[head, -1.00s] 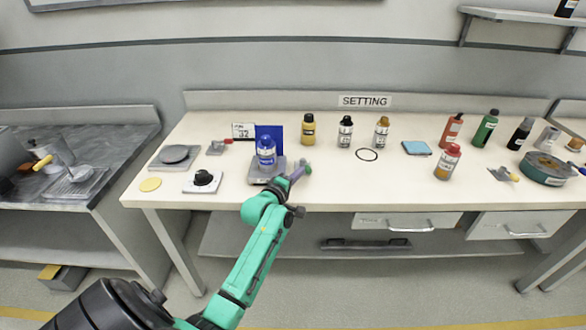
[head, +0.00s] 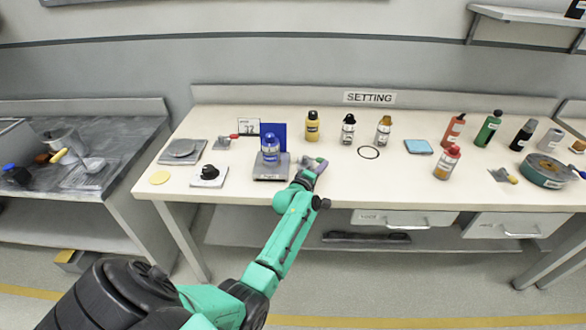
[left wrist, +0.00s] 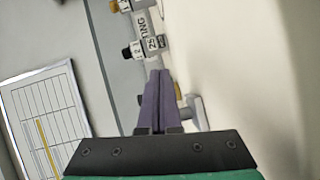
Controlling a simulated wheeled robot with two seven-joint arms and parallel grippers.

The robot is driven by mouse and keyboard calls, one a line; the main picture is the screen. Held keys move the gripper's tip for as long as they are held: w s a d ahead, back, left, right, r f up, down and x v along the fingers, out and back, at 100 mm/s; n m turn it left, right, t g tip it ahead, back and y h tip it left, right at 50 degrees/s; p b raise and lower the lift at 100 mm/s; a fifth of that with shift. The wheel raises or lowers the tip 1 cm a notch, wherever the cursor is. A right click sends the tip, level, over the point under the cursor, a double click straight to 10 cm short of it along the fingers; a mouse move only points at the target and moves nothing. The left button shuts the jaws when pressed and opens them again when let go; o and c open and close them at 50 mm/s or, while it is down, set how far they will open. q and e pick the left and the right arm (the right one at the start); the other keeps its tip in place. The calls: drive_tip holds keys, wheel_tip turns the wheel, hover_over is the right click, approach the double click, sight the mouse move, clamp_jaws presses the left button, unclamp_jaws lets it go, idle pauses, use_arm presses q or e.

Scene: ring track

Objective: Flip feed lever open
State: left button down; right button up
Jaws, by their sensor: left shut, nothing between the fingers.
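My left gripper (head: 319,168), purple-fingered on a green arm, is over the front of the white bench, right of the scale with the blue bottle (head: 270,150). Its fingers (left wrist: 159,95) are together and empty in the left wrist view. A small grey part (left wrist: 196,112) shows just right of the fingers there, with a yellow bit partly hidden behind them. A small grey piece (head: 305,161) also shows by the fingertips in the head view. I cannot tell whether this is the feed lever, or whether the fingers touch it. My right gripper is out of view.
A red-handled lever piece (head: 222,143) stands at the back left, and a yellow-handled one (head: 503,175) at the right. Several bottles, including a yellow one (head: 312,126), line the back. A black ring (head: 369,152) lies mid-bench. The bench front between gripper and red bottle (head: 447,162) is clear.

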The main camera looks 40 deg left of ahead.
use_arm(q)
drive_tip(key=shift+w+d, duration=0.1)
drive_tip(key=shift+w, duration=0.85)
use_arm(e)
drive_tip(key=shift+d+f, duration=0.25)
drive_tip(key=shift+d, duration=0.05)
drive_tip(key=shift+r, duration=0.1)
